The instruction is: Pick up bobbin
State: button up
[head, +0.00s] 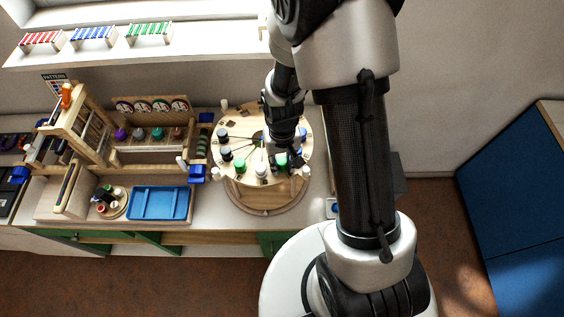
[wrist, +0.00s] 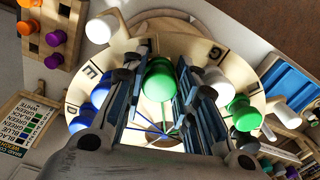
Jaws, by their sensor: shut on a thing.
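A green bobbin (wrist: 158,82) is between my gripper's (wrist: 160,85) two fingers in the wrist view, and the fingers are shut on it. In the head view my gripper (head: 284,165) is over the front right part of a round wooden board (head: 233,122). The held bobbin partly shows there beside the fingers. The board carries letters near its rim, and coloured threads run across it. I cannot tell whether the held bobbin touches the board. A second green bobbin (wrist: 243,113) and a white bobbin (wrist: 218,86) are to its right in the wrist view. A blue bobbin (wrist: 101,90) is to its left.
A blue tray (head: 160,203) lies on the bench left of the board. A wooden frame (head: 88,125) and a rack with coloured bobbins stand behind it. A pattern card (wrist: 22,122) shows at the wrist view's left. More bobbins stand close around my gripper.

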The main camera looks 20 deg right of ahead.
aim_at(282, 161)
notch_tip(282, 161, up, 20)
jog(key=p, duration=0.2)
jog(key=shift+f, duration=0.2)
